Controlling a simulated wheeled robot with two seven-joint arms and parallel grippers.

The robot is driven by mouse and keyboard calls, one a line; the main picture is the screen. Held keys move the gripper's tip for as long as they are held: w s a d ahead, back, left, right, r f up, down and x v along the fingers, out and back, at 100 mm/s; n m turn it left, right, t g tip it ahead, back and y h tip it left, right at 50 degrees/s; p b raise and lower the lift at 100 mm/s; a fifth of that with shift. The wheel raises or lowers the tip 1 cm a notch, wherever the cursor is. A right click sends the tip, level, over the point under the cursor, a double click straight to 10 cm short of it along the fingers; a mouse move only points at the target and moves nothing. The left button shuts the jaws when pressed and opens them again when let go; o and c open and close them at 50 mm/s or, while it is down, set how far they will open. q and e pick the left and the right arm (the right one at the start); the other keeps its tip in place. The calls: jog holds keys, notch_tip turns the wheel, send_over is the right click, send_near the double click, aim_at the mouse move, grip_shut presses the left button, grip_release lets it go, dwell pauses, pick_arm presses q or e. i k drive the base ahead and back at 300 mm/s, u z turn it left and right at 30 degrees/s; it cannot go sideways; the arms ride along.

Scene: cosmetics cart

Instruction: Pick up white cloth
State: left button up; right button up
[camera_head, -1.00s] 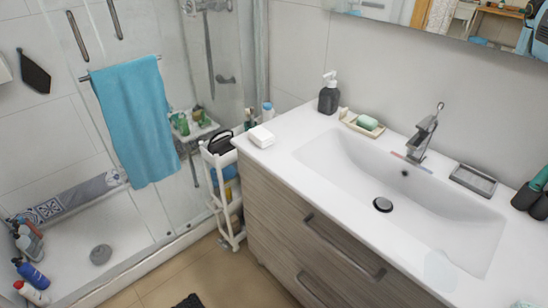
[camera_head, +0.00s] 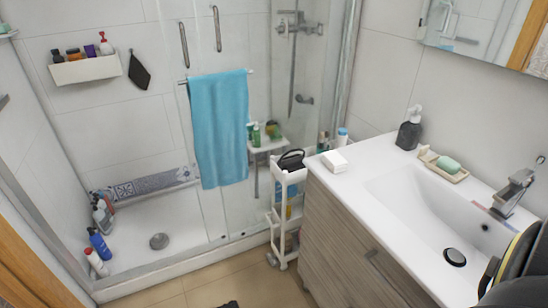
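My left gripper is not in view.
A narrow white cart (camera_head: 286,222) with a black item on top stands left of the wooden cabinet (camera_head: 345,240). A blue towel (camera_head: 219,130) hangs on the shower glass.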

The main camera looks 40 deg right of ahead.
aim_at(333, 161)
jog(key=u, duration=0.1)
jog(key=i, duration=1.05)
jog(key=z, duration=3.2)
